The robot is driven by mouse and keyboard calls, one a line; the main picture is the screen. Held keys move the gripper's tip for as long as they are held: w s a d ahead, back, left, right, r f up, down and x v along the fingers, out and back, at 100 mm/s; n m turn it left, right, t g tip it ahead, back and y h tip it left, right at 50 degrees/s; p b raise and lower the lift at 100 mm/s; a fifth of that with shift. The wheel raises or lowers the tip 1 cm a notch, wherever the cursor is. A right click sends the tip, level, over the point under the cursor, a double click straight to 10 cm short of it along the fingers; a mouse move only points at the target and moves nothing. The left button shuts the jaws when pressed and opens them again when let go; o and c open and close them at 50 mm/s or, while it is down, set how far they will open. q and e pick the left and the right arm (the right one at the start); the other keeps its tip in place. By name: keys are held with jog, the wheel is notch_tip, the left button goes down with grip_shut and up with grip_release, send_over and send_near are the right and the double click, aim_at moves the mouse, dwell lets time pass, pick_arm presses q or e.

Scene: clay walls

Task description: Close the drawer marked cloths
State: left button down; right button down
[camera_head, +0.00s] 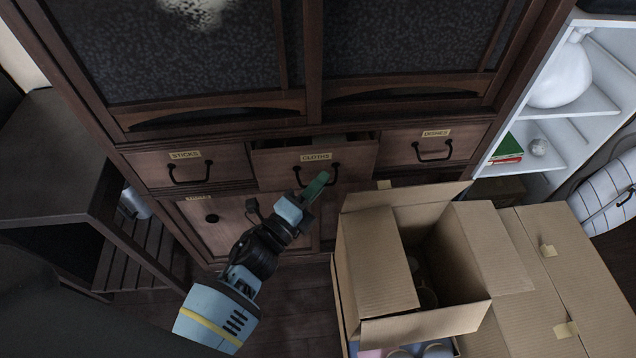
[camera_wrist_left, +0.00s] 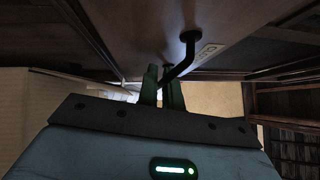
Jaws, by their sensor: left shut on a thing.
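The drawer marked cloths (camera_head: 275,170) is the middle one in the dark wooden cabinet. It stands partly pulled out, and a strip of its inside shows behind its front. Its label (camera_head: 316,157) sits above a dark bar handle (camera_head: 332,171). My left gripper (camera_head: 318,186) is at this handle, its green fingers shut on it. In the left wrist view the black handle (camera_wrist_left: 180,65) runs from the drawer front down between the fingers (camera_wrist_left: 163,88). The fingers hide part of the handle in the head view. My right gripper is not in view.
The sticks drawer (camera_head: 190,169) and the right-hand labelled drawer (camera_head: 432,150) are shut on either side. Open cardboard boxes (camera_head: 385,265) stand close in front at the right. A dark table (camera_head: 50,150) is at the left, and a white shelf (camera_head: 555,130) at the right.

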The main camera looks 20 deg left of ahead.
aim_at(311, 173)
pick_arm(q)
jog(key=w, duration=0.1)
jog(key=w+a, duration=0.1)
jog(key=w, duration=0.1)
jog(key=shift+w+a+b, duration=0.3)
jog(key=shift+w+b, duration=0.05)
jog(key=shift+b, duration=0.05)
jog(key=shift+a, duration=0.1)
jog(key=c, duration=1.8)
grip_release()
jog(key=shift+w, duration=0.1)
jog(key=shift+c, duration=0.2)
